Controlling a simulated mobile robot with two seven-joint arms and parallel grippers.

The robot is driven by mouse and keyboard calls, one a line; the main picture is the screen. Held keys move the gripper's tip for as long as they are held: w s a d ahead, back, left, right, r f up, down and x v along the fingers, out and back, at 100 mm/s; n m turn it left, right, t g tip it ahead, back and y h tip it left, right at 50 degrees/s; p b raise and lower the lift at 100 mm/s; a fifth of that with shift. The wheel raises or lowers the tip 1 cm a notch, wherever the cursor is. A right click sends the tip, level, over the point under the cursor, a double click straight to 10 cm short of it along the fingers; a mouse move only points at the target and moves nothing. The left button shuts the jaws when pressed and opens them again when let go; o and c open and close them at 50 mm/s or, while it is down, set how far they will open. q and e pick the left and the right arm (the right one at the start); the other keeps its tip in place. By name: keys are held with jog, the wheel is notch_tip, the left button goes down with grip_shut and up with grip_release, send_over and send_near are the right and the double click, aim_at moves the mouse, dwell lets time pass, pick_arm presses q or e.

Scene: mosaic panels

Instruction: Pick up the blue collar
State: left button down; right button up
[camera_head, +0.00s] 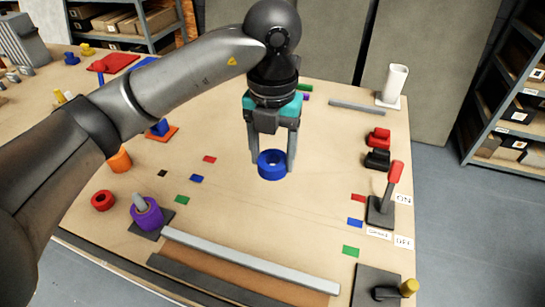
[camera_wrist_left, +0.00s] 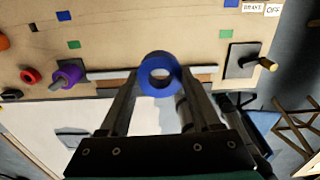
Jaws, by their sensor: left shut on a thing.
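The blue collar (camera_head: 270,170) is a thick ring with a hole through its middle. It is between the fingertips of my left gripper (camera_head: 271,160), which is shut on it near the middle of the table. In the left wrist view the blue collar (camera_wrist_left: 160,78) shows at the ends of the two fingers of my left gripper (camera_wrist_left: 160,85), with its hole facing the camera. Whether it touches the table or hangs just above it I cannot tell. My right gripper is not in view.
A purple collar (camera_head: 147,213) sits on a peg at the lower left, with a red ring (camera_head: 103,201) beside it. A grey rail (camera_head: 250,260) runs along the front. A red-handled lever (camera_head: 393,180) stands at the right. The table around the blue collar is mostly clear.

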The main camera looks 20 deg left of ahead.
pick_arm(q)
notch_tip(320, 180, up, 4)
jog(key=p, duration=0.2)
jog(key=shift+r+p, duration=0.25)
jog(key=shift+p, duration=0.05)
jog(key=shift+f, duration=0.1)
